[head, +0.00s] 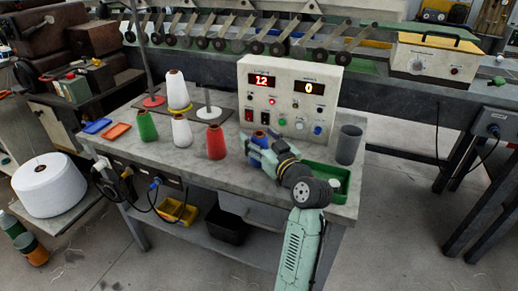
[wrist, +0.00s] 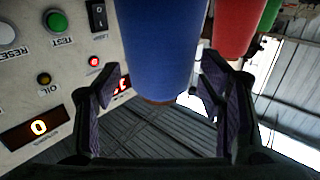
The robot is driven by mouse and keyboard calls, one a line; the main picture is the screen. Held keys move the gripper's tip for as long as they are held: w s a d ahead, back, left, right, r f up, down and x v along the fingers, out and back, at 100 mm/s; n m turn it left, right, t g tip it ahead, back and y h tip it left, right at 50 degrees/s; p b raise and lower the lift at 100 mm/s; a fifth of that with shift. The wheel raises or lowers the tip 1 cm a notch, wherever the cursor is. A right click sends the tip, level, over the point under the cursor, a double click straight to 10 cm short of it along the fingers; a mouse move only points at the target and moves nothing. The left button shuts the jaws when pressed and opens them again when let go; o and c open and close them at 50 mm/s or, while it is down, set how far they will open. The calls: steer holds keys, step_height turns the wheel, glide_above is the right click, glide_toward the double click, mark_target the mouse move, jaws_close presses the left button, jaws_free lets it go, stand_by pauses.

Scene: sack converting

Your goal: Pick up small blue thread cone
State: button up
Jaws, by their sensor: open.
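The small blue thread cone (head: 259,134) stands on the grey table in front of the control box, mostly hidden behind my gripper in the head view. In the wrist view the blue cone (wrist: 158,45) is large and close, with its narrower end pointing down the picture. My gripper (wrist: 155,88) is open, with one finger to each side of the cone's narrower end. Gaps show between cone and fingers, and I cannot tell any contact. In the head view my gripper (head: 258,150) reaches in from the right. The cone's base is out of the wrist view.
A red cone (head: 216,142), a white cone (head: 181,131) and a green cone (head: 147,126) stand to the left. The control box (head: 285,95) is close behind. A grey cup (head: 349,144) and a green tray (head: 336,172) are to the right.

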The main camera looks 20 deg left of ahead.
steer(key=shift+w+a, duration=0.1)
steer(key=shift+a, duration=0.05)
steer(key=shift+c, duration=0.6)
jaws_close()
stand_by(0.4)
